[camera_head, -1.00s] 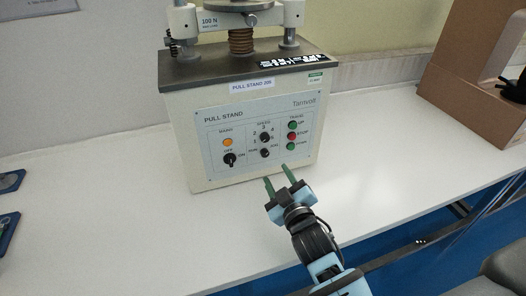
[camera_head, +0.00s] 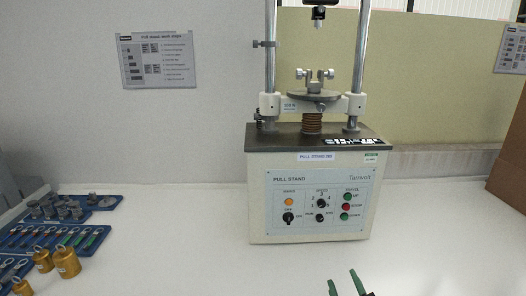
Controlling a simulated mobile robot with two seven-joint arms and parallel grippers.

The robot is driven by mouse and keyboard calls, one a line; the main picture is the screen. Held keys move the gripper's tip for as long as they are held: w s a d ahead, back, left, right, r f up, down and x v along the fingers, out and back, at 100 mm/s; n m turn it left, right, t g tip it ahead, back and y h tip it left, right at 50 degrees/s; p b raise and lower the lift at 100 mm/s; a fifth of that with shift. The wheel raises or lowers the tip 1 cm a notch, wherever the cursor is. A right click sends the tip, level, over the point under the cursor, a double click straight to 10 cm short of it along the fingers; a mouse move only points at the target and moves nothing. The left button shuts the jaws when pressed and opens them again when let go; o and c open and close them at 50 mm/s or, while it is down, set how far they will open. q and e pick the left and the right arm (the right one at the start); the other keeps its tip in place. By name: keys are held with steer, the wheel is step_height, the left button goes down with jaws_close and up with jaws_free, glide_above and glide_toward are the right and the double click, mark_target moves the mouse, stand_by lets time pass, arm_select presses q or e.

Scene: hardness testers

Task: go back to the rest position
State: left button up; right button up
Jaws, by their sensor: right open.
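My right gripper (camera_head: 345,284) shows only as two green fingertips at the bottom edge, a little right of centre. The fingers are apart with nothing between them; the rest of that arm is out of the frame. The gripper is in front of and below the pull stand (camera_head: 262,210), apart from it. The pull stand is a cream box with a control panel (camera_head: 318,204), an orange lamp, dark knobs and green and red buttons. Two steel columns and a round plate (camera_head: 314,96) stand on its dark top. My left gripper is not in view.
Blue trays (camera_head: 107,203) with metal parts and tools lie at the left. Brass weights (camera_head: 66,262) stand near them. A cardboard box (camera_head: 510,150) is at the right edge. The white bench (camera_head: 190,240) is clear between trays and stand. A notice (camera_head: 157,60) hangs on the wall.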

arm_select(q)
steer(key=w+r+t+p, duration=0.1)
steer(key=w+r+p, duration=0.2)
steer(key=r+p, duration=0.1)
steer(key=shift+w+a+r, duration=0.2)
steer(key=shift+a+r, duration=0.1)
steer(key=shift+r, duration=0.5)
arm_select(e)
steer(key=s+f+m+g, duration=0.1)
steer(key=s+f+g, duration=0.2)
steer(key=s, duration=0.9)
steer(key=s+d+f+m+g+y, duration=0.1)
steer(key=s+f+m+g, duration=0.1)
steer(key=s+f, duration=0.8)
steer(key=s+f+m+g, duration=0.2)
steer(key=s+f+g, duration=0.2)
steer(key=s, duration=1.2)
step_height(320, 180, down, 3)
steer(key=shift+d+f, duration=0.2)
steer(key=shift+d, duration=0.05)
